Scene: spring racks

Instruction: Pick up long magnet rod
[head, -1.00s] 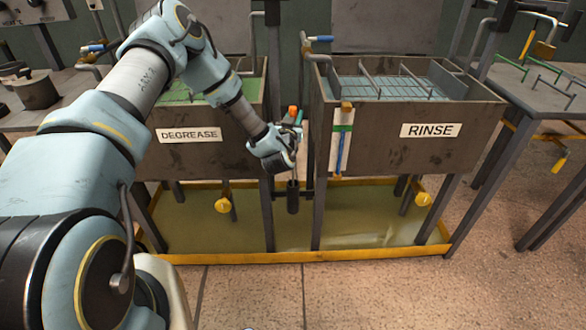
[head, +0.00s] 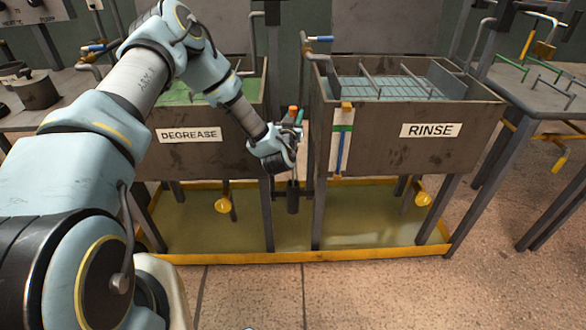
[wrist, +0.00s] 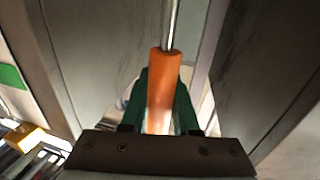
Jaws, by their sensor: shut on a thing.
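The long magnet rod has an orange handle (wrist: 163,85) and a thin bright metal shaft (wrist: 172,25) in the wrist view. My gripper (wrist: 160,112) is shut on the orange handle, which sits between its green fingers. In the head view my gripper (head: 291,132) is in the gap between the two tanks, and the handle's orange end (head: 293,109) shows above it. Most of the rod is hidden there by my wrist. A dark cylinder (head: 292,197) shows below my gripper; I cannot tell how it joins the rod.
The DEGREASE tank (head: 210,155) stands on the left and the RINSE tank (head: 385,150) on the right, with a narrow gap between them. A yellow-edged tray (head: 350,255) lies beneath. Yellow valve handles (head: 423,198) stick out below the tanks. Open floor lies in front.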

